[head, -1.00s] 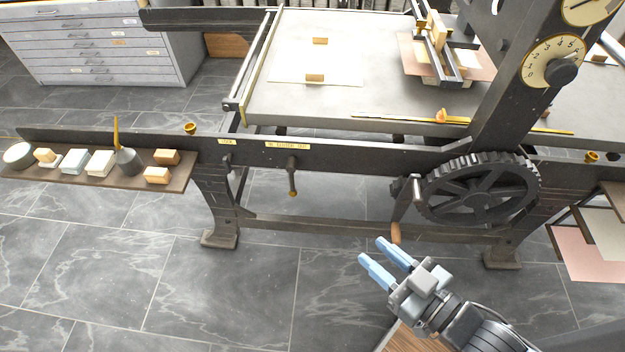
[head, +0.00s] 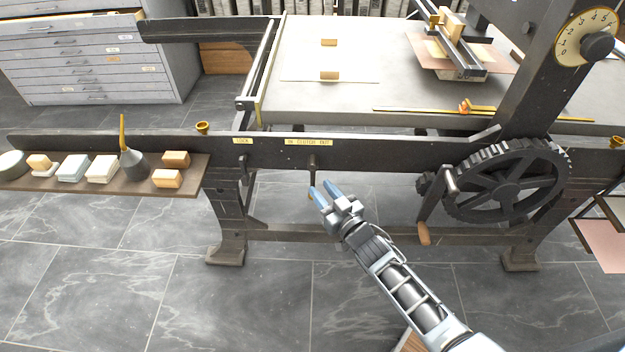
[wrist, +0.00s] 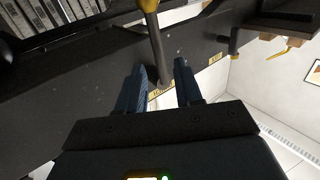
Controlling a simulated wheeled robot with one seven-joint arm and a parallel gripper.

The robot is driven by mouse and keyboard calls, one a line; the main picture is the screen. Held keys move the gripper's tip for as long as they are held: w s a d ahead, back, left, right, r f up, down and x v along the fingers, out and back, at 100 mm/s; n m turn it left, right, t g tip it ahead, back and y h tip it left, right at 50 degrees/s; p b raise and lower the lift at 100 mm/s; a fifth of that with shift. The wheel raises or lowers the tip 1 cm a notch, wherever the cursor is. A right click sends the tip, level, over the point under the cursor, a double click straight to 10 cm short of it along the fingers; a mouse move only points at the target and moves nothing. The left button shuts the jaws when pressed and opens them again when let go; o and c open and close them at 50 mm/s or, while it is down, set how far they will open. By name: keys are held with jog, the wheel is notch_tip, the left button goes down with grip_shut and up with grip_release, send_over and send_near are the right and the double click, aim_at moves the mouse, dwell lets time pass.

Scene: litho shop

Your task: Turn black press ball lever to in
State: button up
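The black clutch lever (head: 313,168) hangs nearly straight down from the press's side rail, below a yellow label (head: 307,142) that appears to read "IN CLUTCH OUT". In the wrist view the lever (wrist: 155,42) shows with a brass-coloured ball (wrist: 148,4) at its end. My gripper (head: 320,187) is at the lever's lower part, which its fingers partly hide in the head view. In the wrist view my gripper (wrist: 159,66) is open, fingers apart, with the lever showing in line with the gap. I see no contact.
A second short lever (head: 243,168) hangs to the left under a "LOCK" label (head: 242,141). The crank handle (head: 423,232) and toothed wheel (head: 508,182) are to the right. The floor in front is clear.

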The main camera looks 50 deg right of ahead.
aim_at(314, 180)
jog(key=shift+x, duration=2.75)
jog(key=shift+c, duration=0.2)
grip_shut()
